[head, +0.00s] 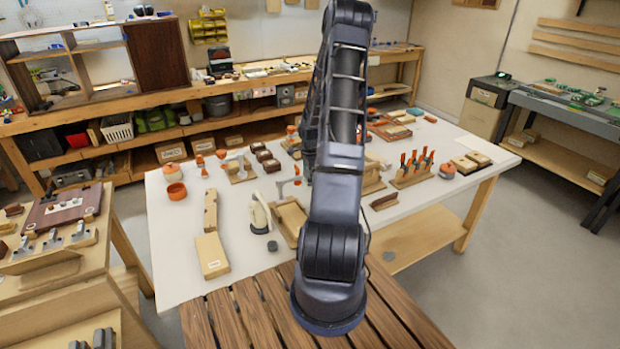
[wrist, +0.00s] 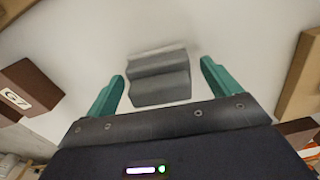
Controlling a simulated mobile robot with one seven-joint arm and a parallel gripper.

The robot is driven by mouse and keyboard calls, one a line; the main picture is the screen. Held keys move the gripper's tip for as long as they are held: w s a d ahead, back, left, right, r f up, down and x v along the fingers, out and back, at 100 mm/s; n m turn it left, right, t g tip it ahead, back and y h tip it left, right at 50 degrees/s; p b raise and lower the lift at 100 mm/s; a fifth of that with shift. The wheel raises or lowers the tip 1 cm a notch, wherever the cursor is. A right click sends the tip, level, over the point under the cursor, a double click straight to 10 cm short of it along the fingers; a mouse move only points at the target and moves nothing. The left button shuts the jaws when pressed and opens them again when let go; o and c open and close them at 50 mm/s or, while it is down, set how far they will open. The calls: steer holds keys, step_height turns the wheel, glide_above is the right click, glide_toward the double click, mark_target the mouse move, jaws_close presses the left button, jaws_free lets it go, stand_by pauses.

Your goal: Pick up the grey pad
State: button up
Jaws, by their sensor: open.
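The grey pad (wrist: 160,78) is a grey block with a stepped, grooved top. In the wrist view it lies on the pale bench top, between and slightly ahead of my gripper's fingers. My gripper (wrist: 162,69) is open, with one teal finger to each side of the pad and a visible gap on both sides. I cannot tell how high the fingertips are above the bench. In the head view my arm hides the gripper, and I cannot make out the pad there.
In the wrist view a dark brown block with a white label (wrist: 30,88) lies left, and a tan wooden piece (wrist: 302,75) stands close on the right. In the head view the white bench (head: 175,265) carries many items, including a rack of orange-handled tools (head: 412,178).

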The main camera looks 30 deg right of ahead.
steer(key=c, duration=0.9)
steer(key=shift+c, duration=0.2)
